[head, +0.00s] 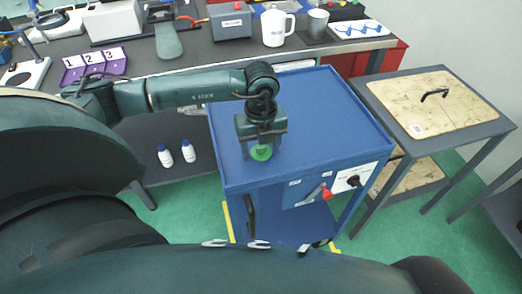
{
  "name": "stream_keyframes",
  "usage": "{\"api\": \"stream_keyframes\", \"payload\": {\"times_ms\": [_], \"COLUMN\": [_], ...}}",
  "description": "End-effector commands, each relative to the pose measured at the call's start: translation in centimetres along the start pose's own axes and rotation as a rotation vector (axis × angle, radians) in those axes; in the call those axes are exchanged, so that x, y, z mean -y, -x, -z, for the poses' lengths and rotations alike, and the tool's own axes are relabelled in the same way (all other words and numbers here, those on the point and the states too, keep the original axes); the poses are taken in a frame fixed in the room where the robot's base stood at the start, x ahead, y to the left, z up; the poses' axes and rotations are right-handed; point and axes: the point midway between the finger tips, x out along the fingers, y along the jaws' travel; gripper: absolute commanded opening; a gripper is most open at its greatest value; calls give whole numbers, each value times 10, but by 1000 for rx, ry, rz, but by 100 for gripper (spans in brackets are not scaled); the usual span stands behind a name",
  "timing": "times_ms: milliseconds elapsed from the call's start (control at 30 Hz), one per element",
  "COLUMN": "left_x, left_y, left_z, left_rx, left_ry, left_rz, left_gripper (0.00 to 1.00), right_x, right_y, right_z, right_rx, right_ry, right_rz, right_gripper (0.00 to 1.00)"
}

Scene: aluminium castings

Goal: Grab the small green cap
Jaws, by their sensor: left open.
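The small green cap (261,153) is a round green disc on the blue top of the cart (330,115), near its front left part. My left gripper (262,146) is above the cart top, pointing down, with its fingers at the cap. The jaws are open. The gripper partly hides the cap's far side, and I cannot tell whether the fingers touch it. My right gripper is not in view.
A grey table with a wooden panel (440,100) stands to the right of the cart. A workbench behind holds a white jug (274,28), a metal cup (317,23) and a grey box (229,22). The right of the cart top is clear.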

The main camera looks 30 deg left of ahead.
Motion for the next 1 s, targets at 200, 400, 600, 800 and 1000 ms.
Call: {"api": "stream_keyframes", "payload": {"times_ms": [200,400,600,800,1000], "left_x": [0,0,1,1,2], "left_y": [0,0,0,1,20], "left_z": [0,0,0,0,0], "left_rx": [0,0,0,0,2], "left_ry": [-1,-1,-1,-1,-1], "left_rz": [1,1,2,2,6], "left_gripper": [60,44,27,26,26], "right_x": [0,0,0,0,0], "right_y": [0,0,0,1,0], "right_z": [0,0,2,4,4], "right_rx": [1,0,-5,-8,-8], "right_ry": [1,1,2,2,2], "right_rz": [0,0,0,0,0], "right_gripper": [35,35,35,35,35]}}
